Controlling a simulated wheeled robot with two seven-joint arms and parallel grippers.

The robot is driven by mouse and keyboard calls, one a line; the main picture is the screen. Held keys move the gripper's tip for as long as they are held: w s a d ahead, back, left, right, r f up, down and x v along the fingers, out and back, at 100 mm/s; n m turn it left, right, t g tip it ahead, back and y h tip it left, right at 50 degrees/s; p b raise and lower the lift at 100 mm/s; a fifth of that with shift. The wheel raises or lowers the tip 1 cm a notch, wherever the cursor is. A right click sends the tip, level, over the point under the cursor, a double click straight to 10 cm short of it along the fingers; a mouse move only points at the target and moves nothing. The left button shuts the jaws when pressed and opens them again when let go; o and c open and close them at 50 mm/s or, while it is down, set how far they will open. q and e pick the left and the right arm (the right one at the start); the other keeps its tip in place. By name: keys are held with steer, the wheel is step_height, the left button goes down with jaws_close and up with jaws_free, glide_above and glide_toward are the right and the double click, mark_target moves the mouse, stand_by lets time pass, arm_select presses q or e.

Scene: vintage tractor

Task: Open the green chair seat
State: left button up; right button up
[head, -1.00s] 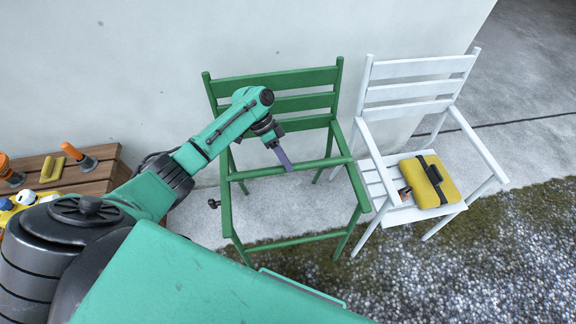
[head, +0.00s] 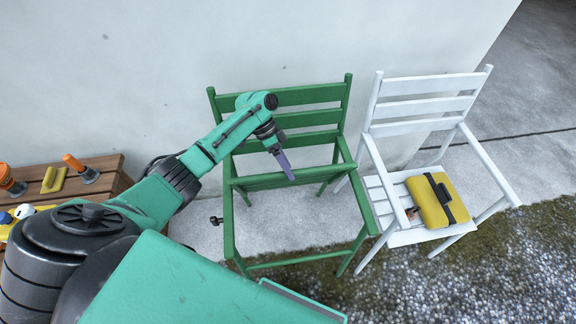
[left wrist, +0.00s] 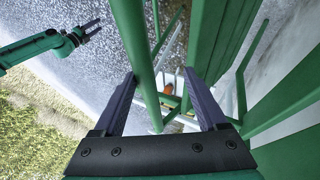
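The green chair (head: 285,95) stands in front of the wall in the head view. Its seat (head: 290,180) looks tilted up towards the backrest, leaving the front of the frame empty. My left gripper (head: 285,165) is at the middle of the seat's upper edge; whether it touches cannot be told. In the left wrist view the left gripper (left wrist: 160,73) is open, a green bar (left wrist: 135,50) running near its left fingertip and green slats (left wrist: 215,40) beyond its right one. My right gripper (left wrist: 91,28) shows only in the left wrist view, open and empty.
A white chair (head: 430,85) stands close to the right, with a yellow case (head: 437,200) on its seat. A wooden crate (head: 105,168) with tools is at the left. The wall (head: 150,70) is close behind the green chair; gravel (head: 480,280) lies in front.

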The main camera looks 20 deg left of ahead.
arm_select(q)
steer(key=shift+w+r, duration=0.1)
steer(key=shift+d+r, duration=0.15)
steer(key=shift+r, duration=0.05)
stand_by(0.5)
steer(key=b+v, duration=0.1)
steer(key=v, duration=1.3)
steer(key=shift+a+r+b, duration=0.2)
steer(key=shift+b, duration=0.15)
steer(key=shift+f, duration=0.1)
